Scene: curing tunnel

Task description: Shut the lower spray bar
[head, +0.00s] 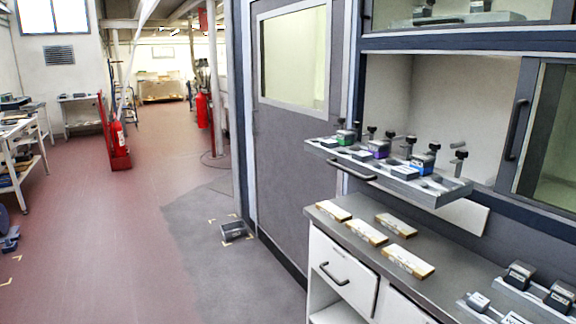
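A grey bar (444,194) carrying several small spray units with black knobs and green, purple and blue parts juts out of an opening in the machine at the right. It looks like the lower spray bar, pulled out over the counter. A dark bar handle (340,172) is on its front face near the left end. A similar grey bar (470,19) shows higher up, behind the upper window, and appears to be inside. Neither of my grippers is in view.
A grey counter (350,232) below the bar holds several pale boxes (408,261) and, at the right, more small units on a tray. A white drawer (338,265) is under it. A dark box (233,231) lies on the floor. The red floor at left is largely clear.

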